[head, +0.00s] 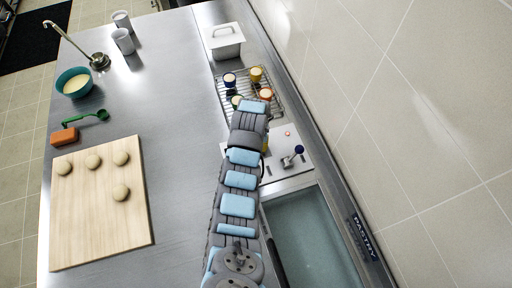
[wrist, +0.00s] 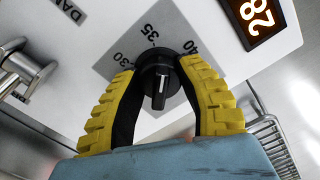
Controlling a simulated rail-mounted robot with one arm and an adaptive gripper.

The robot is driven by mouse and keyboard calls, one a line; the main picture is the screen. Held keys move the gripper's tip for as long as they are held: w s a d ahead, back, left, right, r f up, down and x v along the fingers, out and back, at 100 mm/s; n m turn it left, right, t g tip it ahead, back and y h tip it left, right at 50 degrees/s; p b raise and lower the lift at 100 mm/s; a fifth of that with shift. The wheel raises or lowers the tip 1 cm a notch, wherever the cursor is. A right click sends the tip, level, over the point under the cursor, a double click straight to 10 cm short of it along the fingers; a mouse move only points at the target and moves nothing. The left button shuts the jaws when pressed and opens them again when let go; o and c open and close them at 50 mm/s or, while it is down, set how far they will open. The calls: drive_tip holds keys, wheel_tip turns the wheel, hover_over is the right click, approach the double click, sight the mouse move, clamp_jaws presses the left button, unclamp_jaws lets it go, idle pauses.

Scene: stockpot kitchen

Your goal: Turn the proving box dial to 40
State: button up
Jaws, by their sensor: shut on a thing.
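The proving box dial (wrist: 158,62) is a black round knob on a grey-and-white panel, in the middle of the wrist view. Printed marks 30, 35 and 40 sit around its upper side, with 40 at the upper right. A white line on the knob's ridge lies towards the bottom of the picture; which mark it indicates I cannot tell. My gripper (wrist: 157,70) has its yellow fingers shut on the knob from both sides. An orange display (wrist: 260,12) reads 28. In the head view the proving box panel (head: 280,148) is partly behind my arm, and the dial is hidden.
A lever with a blue knob (head: 298,150) stands on the panel near my arm. A wire rack (head: 273,107) with several small cups and a white lidded container (head: 224,42) lie beyond. A wooden board (head: 100,220) with dough balls lies left.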

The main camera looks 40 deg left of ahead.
drive_tip(key=m, duration=0.1)
drive_tip(key=m+b, duration=0.1)
drive_tip(key=m, duration=0.1)
drive_tip(key=m+b, duration=0.1)
drive_tip(key=shift+f+m, duration=0.25)
drive_tip(key=shift+m, duration=0.05)
drive_tip(key=shift+r+m+b, duration=0.15)
drive_tip(key=shift+m+b, duration=0.8)
drive_tip(key=shift+m, duration=0.85)
drive_tip(key=o, duration=1.2)
drive_tip(key=shift+o, duration=0.2)
drive_tip(key=shift+r, duration=0.15)
wheel_tip(320, 180, up, 12)
